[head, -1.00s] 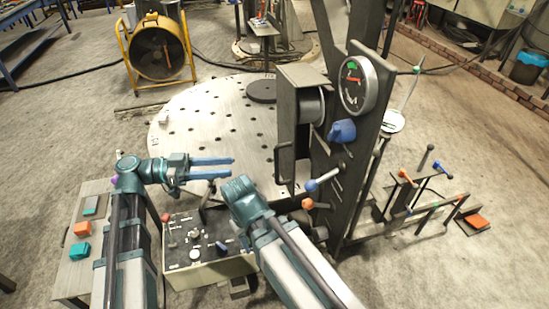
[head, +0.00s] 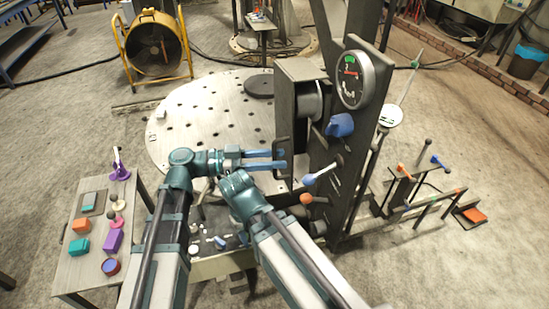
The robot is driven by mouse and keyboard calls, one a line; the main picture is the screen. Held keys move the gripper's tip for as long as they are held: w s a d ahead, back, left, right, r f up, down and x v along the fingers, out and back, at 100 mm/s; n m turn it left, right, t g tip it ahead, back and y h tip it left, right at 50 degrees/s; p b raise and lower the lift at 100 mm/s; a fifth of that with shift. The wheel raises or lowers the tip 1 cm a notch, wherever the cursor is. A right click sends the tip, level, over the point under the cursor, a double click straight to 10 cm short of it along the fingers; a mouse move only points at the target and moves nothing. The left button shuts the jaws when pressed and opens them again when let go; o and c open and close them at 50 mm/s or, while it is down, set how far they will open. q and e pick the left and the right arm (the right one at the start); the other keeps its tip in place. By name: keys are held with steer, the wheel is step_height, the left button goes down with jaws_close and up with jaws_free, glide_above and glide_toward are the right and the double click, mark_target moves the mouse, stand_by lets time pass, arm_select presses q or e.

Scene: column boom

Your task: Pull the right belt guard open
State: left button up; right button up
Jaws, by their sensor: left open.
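The belt guard (head: 288,100) is a dark grey box-like cover on the left side of the upright column, beside a grey drum (head: 311,101). I cannot tell whether it is fully shut. Its dark bar handle (head: 288,143) stands upright low on the guard. My left gripper (head: 284,159) is open, with its two blue fingers level and their tips at the handle. I cannot tell whether they touch it or stand around it. My right arm comes up from the bottom; its gripper is hidden from view.
The column carries a round gauge (head: 354,79), a blue knob (head: 341,125), a blue-tipped lever (head: 309,180) and an orange-tipped lever (head: 306,198). A perforated round table (head: 190,125) lies behind. A side table (head: 85,262) with small objects stands left.

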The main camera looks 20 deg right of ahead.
arm_select(q)
steer(key=shift+d, duration=0.1)
steer(key=shift+c, duration=0.3)
jaws_close()
stand_by(1.2)
